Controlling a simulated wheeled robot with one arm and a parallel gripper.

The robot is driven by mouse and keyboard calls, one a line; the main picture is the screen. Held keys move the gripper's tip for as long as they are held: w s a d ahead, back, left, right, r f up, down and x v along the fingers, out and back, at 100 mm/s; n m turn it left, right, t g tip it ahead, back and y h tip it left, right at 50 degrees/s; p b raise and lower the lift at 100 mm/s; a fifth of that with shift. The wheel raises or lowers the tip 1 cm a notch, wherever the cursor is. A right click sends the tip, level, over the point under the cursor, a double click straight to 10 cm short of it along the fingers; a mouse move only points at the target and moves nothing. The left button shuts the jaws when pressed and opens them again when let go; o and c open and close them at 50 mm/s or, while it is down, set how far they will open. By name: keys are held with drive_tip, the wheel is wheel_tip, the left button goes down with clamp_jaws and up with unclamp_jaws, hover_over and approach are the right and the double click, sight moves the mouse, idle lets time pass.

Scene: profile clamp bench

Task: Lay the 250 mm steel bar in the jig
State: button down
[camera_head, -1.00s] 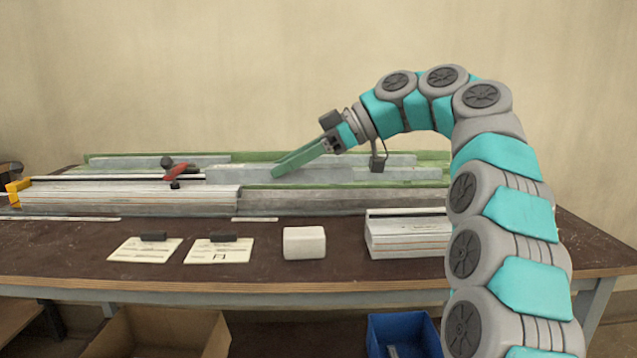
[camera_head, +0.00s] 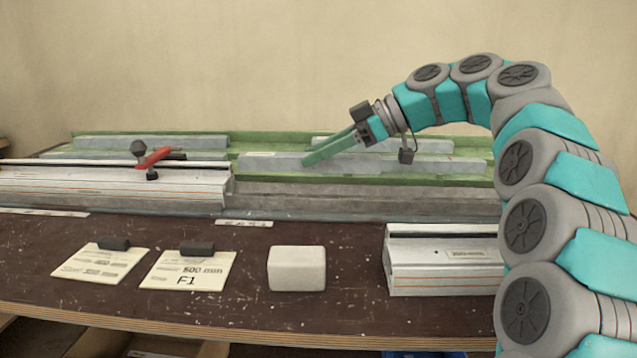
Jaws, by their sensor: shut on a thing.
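My gripper (camera_head: 308,158), with green fingers, reaches down from the right at the back of the bench. It is shut on a long grey steel bar (camera_head: 420,169), which lies lengthwise across the view. The bar is level or nearly so. Whether it touches the green surface beneath it, I cannot tell. Its length is not readable. A pale profile rail (camera_head: 110,186) with a red-handled clamp (camera_head: 153,157) stands to the left, in front of the green rack; it looks like the jig. The bar's left end is just right of the rail's right end.
Other grey bars lie in the green rack, at back left (camera_head: 150,142) and back right (camera_head: 425,146). On the bench front are two cards (camera_head: 190,270), a white block (camera_head: 297,268) and a pale profile block (camera_head: 440,262). The dark tabletop (camera_head: 230,310) between them is clear.

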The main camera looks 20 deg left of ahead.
sight(368, 156)
drive_tip(key=shift+f, duration=2.65)
drive_tip(key=shift+f+b, duration=0.75)
drive_tip(key=shift+b, duration=0.1)
drive_tip(key=c, duration=0.8)
unclamp_jaws()
drive_tip(key=shift+f, duration=0.1)
drive_tip(key=shift+s+r+p, duration=0.1)
drive_tip(key=shift+r+p, duration=0.5)
drive_tip(key=shift+p, duration=0.35)
drive_tip(key=shift+w+d, duration=0.2)
drive_tip(key=shift+d, duration=0.05)
drive_tip(key=v, duration=0.9)
drive_tip(key=shift+a+r, duration=0.15)
drive_tip(key=shift+r, duration=0.1)
drive_tip(key=shift+p+v, duration=0.65)
drive_tip(key=shift+v, duration=0.55)
drive_tip(key=shift+r, duration=0.15)
